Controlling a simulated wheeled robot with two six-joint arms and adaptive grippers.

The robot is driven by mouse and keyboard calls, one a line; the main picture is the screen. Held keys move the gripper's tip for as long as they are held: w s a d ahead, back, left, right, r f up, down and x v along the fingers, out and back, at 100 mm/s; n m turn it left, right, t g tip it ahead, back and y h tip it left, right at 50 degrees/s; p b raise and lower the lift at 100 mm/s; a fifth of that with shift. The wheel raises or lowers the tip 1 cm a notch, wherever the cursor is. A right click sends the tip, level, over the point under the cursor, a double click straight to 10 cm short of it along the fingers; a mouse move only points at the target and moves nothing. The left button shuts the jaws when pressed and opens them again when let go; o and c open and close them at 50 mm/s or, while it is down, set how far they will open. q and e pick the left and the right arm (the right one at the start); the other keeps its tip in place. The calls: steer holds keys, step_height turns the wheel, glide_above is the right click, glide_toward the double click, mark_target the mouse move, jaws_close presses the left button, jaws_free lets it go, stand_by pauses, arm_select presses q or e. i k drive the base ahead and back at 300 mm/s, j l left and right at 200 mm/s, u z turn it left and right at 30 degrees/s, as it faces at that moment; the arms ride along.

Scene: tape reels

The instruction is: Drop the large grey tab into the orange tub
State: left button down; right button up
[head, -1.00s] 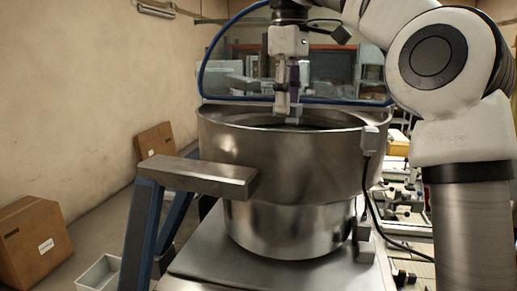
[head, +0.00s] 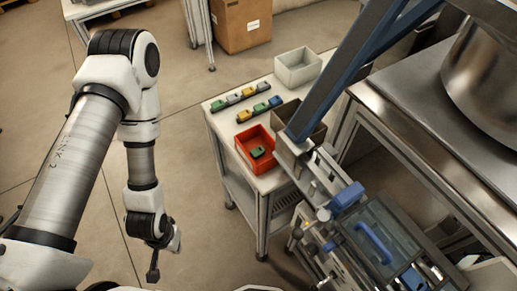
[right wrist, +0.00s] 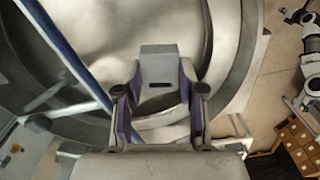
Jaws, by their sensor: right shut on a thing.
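The large grey tab (right wrist: 160,72) has a dark slot and is between the fingers of my right gripper (right wrist: 160,105) in the right wrist view. That gripper is shut on it, with the large metal bowl (right wrist: 95,35) behind. My right gripper is out of the head view. The orange tub (head: 257,134) stands on a small table at the centre of the head view, with a green piece inside. My left gripper (head: 163,246) hangs over the floor left of the table, apart from the tub; its jaw opening is unclear.
Rows of coloured pieces (head: 238,96) lie behind the tub on the table (head: 221,126). A pale bin (head: 298,67) stands at the back, a dark bin (head: 287,143) just right of the tub. A blue post and a machine with a blue handle (head: 373,243) crowd the right.

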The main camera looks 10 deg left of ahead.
mark_target(269, 157)
steer(key=k+j, duration=0.75)
steer(key=j, duration=0.2)
